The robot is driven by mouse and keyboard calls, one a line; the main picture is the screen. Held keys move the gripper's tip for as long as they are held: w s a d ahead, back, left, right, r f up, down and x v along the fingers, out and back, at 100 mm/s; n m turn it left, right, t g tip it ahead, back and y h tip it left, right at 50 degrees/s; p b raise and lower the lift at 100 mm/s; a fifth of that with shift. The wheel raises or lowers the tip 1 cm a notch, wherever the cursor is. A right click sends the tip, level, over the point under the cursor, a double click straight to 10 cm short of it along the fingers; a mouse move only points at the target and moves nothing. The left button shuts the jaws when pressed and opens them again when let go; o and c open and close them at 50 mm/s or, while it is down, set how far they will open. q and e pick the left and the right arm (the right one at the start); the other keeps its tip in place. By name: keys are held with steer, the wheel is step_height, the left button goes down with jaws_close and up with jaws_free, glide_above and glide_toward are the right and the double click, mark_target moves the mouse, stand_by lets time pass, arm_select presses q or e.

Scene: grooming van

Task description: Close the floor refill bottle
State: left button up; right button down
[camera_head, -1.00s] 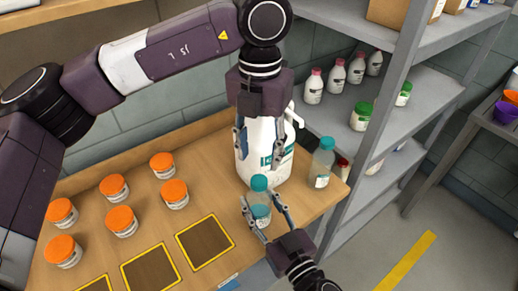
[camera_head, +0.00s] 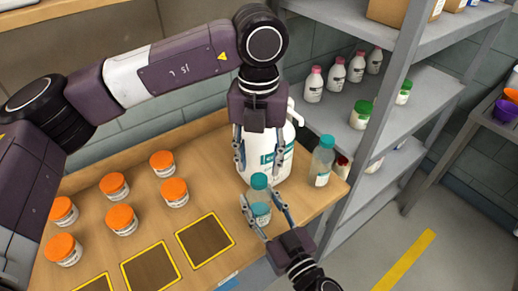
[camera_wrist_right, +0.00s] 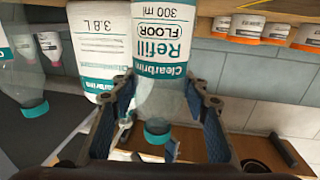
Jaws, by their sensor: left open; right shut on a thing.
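The floor refill bottle (camera_head: 260,208) is a small clear bottle with a teal cap (camera_head: 259,182), upright near the table's front right edge. My right gripper (camera_head: 257,221) is shut on its body. In the right wrist view the bottle (camera_wrist_right: 162,60) appears upside down, labelled "Refill FLOOR 300 ml", with its teal cap (camera_wrist_right: 157,132) at the neck. My left gripper (camera_head: 259,170) is open, pointing down just above the cap, with its fingers apart on either side. I cannot tell whether the cap is fully seated.
A large white jug (camera_head: 278,158) stands behind the bottle, close to my left gripper. A similar teal-capped bottle (camera_head: 321,165) stands to the right. Several orange-lidded jars (camera_head: 122,218) and yellow-framed squares (camera_head: 204,239) lie left. A grey shelf (camera_head: 330,120) stands at right.

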mark_target(259, 179)
arm_select(q)
steer(key=shift+f, duration=2.35)
jaws_close()
steer(key=m, duration=1.3)
steer(key=shift+m, duration=0.3)
steer(key=m, duration=0.4)
steer(key=shift+o, duration=0.4)
jaws_free()
